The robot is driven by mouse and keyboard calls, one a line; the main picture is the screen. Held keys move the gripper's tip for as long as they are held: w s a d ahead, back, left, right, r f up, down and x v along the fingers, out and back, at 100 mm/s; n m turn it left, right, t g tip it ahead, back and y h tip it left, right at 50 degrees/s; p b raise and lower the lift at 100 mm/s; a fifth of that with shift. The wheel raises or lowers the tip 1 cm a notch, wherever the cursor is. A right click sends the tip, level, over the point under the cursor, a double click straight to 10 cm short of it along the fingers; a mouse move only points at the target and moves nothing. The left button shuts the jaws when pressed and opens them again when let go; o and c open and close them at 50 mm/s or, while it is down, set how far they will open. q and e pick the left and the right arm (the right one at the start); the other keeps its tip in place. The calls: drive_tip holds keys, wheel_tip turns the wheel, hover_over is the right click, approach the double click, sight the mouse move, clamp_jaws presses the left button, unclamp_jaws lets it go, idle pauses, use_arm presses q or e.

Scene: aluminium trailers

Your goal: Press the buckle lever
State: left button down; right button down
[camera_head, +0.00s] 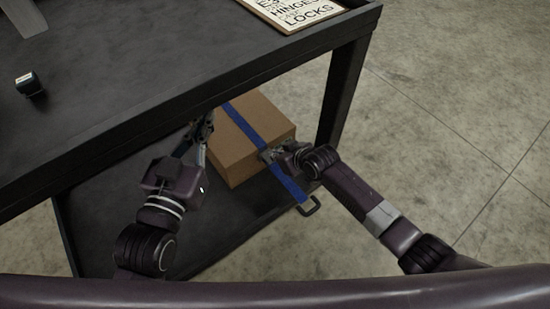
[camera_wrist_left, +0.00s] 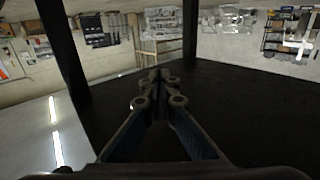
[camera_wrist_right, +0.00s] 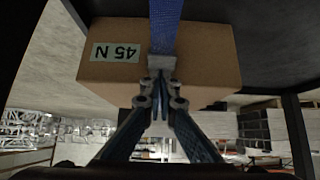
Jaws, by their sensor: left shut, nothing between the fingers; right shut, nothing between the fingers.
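A cardboard box (camera_head: 233,150) with a blue strap (camera_head: 243,122) over it sits on the lower shelf of the black cart. It also shows in the right wrist view (camera_wrist_right: 205,60), with a "45 N" label and the strap (camera_wrist_right: 165,25) running down its face. The metal buckle (camera_head: 267,156) is on the strap at the box's front edge, partly hidden by my right gripper (camera_head: 277,153). My right gripper is shut with its tips over the strap at the buckle; I cannot tell whether they touch the lever. My left gripper (camera_head: 207,125) is shut and empty, left of the box.
The cart's top shelf (camera_head: 110,70) overhangs the box, and a black leg (camera_head: 343,95) stands right of it. A small black object (camera_head: 29,84) and a lettered sign (camera_head: 292,12) lie on top. The strap's end loop (camera_head: 309,206) hangs below the buckle. The floor to the right is clear.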

use_arm(q)
wheel_tip(320, 180, up, 3)
drive_tip(key=shift+d+f+t+h, duration=0.15)
drive_tip(key=shift+t+h, duration=0.15)
drive_tip(key=shift+t, duration=0.3)
use_arm(e)
drive_tip(key=shift+f, duration=0.5)
drive_tip(key=shift+f, duration=0.1)
